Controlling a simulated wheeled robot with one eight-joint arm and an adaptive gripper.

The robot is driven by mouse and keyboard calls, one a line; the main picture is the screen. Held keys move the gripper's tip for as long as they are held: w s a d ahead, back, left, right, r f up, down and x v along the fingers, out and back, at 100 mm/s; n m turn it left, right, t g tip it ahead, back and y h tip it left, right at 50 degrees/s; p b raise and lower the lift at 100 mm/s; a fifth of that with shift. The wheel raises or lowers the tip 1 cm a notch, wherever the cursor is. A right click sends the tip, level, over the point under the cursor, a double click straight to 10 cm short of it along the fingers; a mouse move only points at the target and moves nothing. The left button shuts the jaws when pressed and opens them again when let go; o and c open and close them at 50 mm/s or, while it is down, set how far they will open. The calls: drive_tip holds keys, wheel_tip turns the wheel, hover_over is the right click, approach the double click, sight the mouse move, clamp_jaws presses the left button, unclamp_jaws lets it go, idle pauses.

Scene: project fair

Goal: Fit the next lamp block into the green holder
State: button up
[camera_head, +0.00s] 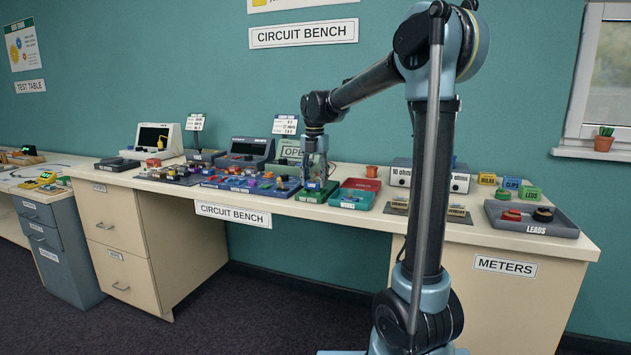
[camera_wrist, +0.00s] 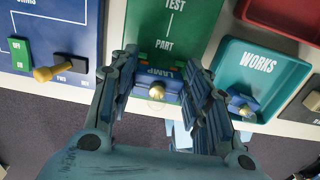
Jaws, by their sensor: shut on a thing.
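My gripper (camera_wrist: 161,64) is shut on a blue lamp block (camera_wrist: 150,82), with one finger along each side. The block has a small pale bulb and a label reading LAMP. The green holder (camera_wrist: 165,35), marked TEST PART, lies beneath it, and the block overlaps its near part. I cannot tell whether the block is seated or still just above the holder.
The teal WORKS tray (camera_wrist: 228,50) is just right of the holder and has another blue block with a bulb (camera_wrist: 244,106). A red tray (camera_head: 362,184) lies behind it. A blue board (camera_wrist: 82,35) with switches is close on the left. The bench edge is near.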

drive_tip(key=shift+f, duration=0.55)
idle(0.7)
drive_tip(key=o, duration=1.2)
drive_tip(key=shift+c, duration=0.2)
drive_tip(key=o, duration=0.5)
drive_tip(key=shift+r, duration=3.95)
